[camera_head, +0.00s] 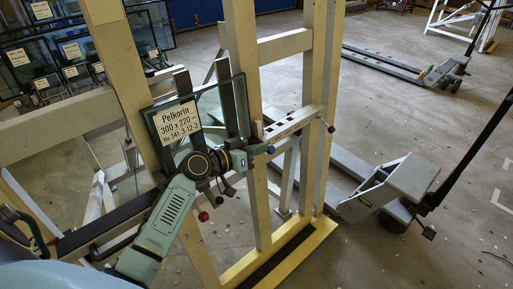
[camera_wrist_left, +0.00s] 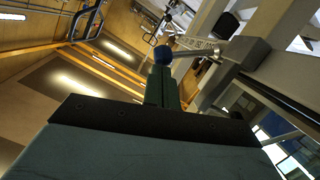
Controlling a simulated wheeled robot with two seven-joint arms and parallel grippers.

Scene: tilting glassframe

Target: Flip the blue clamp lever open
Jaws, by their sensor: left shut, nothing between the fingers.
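A small blue end piece, apparently the blue clamp lever (camera_head: 270,149), shows just right of my left gripper (camera_head: 254,152) in the head view. In the left wrist view the blue lever end (camera_wrist_left: 162,54) is right at the tips of my left gripper (camera_wrist_left: 161,72), which is shut with nothing in it. I cannot tell whether the tips touch the lever. The rest of the lever is hidden behind the gripper in the head view. A framed glass pane (camera_head: 205,108) with a white label "Pelkorin 300 x 220" (camera_head: 176,121) stands behind the wrist. My right gripper is not in view.
Cream upright posts (camera_head: 243,60) stand close around the gripper. A marked bar (camera_head: 292,122) with a dark knob (camera_head: 331,128) sticks out to the right. A red knob (camera_head: 203,216) is below my wrist. A pallet jack (camera_head: 385,190) stands on the floor at right.

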